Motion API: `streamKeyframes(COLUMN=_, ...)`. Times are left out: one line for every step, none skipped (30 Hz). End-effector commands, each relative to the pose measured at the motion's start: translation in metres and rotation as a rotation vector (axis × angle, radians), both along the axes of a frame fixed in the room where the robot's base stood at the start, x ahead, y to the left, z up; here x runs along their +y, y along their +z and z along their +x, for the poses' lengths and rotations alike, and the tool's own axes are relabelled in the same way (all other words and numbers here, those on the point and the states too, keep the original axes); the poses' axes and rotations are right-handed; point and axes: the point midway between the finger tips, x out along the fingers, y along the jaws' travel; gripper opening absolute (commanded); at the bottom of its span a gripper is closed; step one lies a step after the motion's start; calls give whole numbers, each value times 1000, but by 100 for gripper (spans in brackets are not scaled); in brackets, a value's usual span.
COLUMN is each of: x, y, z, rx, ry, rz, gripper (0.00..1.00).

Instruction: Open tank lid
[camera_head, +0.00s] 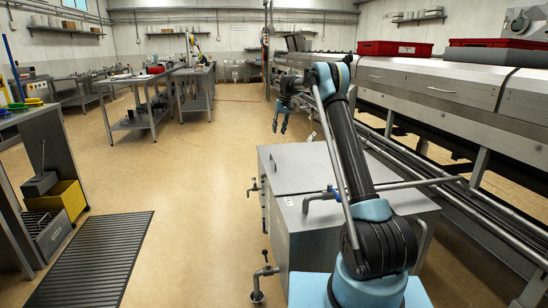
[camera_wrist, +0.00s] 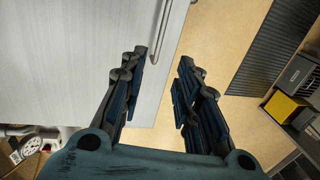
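The steel tank (camera_head: 330,240) stands in front of me, partly hidden behind my arm. Its flat grey lid (camera_head: 298,168) is down and level. In the wrist view the lid (camera_wrist: 75,60) fills the left side, with a slim bar handle (camera_wrist: 161,32) along its right edge. My gripper (camera_head: 279,128) hangs above the far left end of the tank, fingers pointing down. In the wrist view my gripper (camera_wrist: 160,62) is open and empty, its fingers spread on either side of the lid's edge. The handle lies beyond the fingertips, apart from them.
A pipe (camera_head: 410,185) crosses above the near part of the tank. Valves (camera_head: 259,285) stick out on its left side. A long steel machine (camera_head: 440,85) with rails runs along the right. The floor (camera_head: 190,180) to the left is clear, with a dark grate (camera_head: 90,265).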

Motion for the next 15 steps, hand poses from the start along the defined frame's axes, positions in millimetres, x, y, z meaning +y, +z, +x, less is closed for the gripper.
streamKeyframes(x=2, y=-8, z=0, rx=0, ry=0, rz=0, gripper=30)
streamKeyframes(x=3, y=-13, z=-1, rx=0, ry=0, rz=0, gripper=30)
streamKeyframes(x=4, y=-20, z=-1, rx=0, ry=0, rz=0, gripper=30)
streamKeyframes(x=5, y=-25, z=-2, rx=0, ry=0, rz=0, gripper=30)
streamKeyframes(x=6, y=-30, z=-2, rx=0, ry=0, rz=0, gripper=30)
streamKeyframes(x=7, y=-38, z=-2, rx=0, ry=0, rz=0, gripper=30)
streamKeyframes(x=8, y=-43, z=-3, rx=0, ry=0, rz=0, gripper=30)
streamKeyframes(x=9, y=-48, z=-3, rx=0, ry=0, rz=0, gripper=30)
streamKeyframes(x=10, y=-55, z=-3, rx=0, ry=0, rz=0, gripper=30)
streamKeyframes(x=11, y=-60, z=-3, rx=0, ry=0, rz=0, gripper=30)
streamKeyframes(x=12, y=-65, z=-4, rx=0, ry=0, rz=0, gripper=30)
streamKeyframes(x=14, y=-72, z=-4, rx=0, ry=0, rz=0, gripper=30)
streamKeyframes(x=15, y=-77, z=-5, rx=0, ry=0, rz=0, gripper=30)
streamKeyframes(x=16, y=-82, z=-5, rx=0, ry=0, rz=0, gripper=30)
streamKeyframes(x=17, y=-90, z=-5, rx=0, ry=0, rz=0, gripper=30)
